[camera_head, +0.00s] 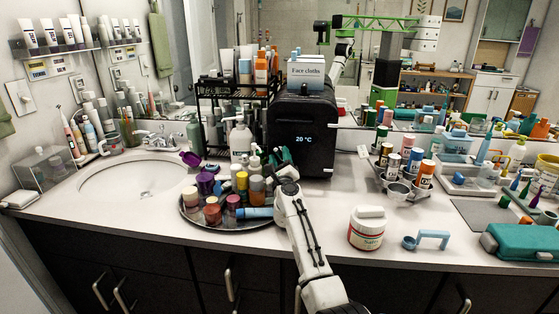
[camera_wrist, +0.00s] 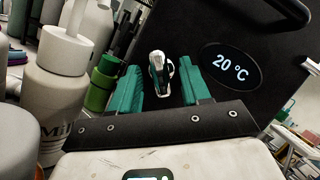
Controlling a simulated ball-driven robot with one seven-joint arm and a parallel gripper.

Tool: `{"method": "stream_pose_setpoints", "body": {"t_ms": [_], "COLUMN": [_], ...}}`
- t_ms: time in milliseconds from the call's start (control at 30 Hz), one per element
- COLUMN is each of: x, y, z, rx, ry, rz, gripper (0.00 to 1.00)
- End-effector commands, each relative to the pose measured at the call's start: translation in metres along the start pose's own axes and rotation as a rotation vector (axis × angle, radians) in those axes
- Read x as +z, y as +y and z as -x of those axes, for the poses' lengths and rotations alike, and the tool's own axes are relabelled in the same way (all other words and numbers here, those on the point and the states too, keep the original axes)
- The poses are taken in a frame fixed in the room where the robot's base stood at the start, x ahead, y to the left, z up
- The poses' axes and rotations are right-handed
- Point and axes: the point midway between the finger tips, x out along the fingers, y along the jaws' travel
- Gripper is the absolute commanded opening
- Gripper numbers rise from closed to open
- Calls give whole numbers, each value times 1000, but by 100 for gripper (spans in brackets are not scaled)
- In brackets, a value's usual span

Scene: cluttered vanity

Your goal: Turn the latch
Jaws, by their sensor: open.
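The latch (camera_wrist: 158,66) is a small, shiny metal piece on the front of the black box (camera_wrist: 228,35), left of the box's "20 °C" display. My gripper (camera_wrist: 162,82) is open, with one teal finger on each side of the latch in the wrist view. I cannot tell whether either finger touches it. In the head view, my gripper (camera_head: 279,156) is at the lower left of the box (camera_head: 312,120), and the latch is hidden there behind it.
A white pump bottle (camera_wrist: 60,90) and a green bottle (camera_wrist: 101,84) stand close left of my gripper. A round tray (camera_head: 232,222) crowded with jars lies below my wrist. A white tub (camera_head: 367,228) stands to the right. A box of face cloths (camera_head: 307,72) sits on the black box.

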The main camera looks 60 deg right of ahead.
Motion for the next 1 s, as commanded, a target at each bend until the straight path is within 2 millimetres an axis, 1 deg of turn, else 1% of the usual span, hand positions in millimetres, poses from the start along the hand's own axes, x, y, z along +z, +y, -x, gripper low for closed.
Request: {"method": "stream_pose_setpoints", "body": {"t_ms": [100,133,600,1000], "x": [0,0,0,3], "y": [0,0,0,-1], "z": [0,0,0,0], "rx": [0,0,0,18], "ry": [0,0,0,0], "rz": [0,0,0,36], "gripper": [47,45,0,0]}}
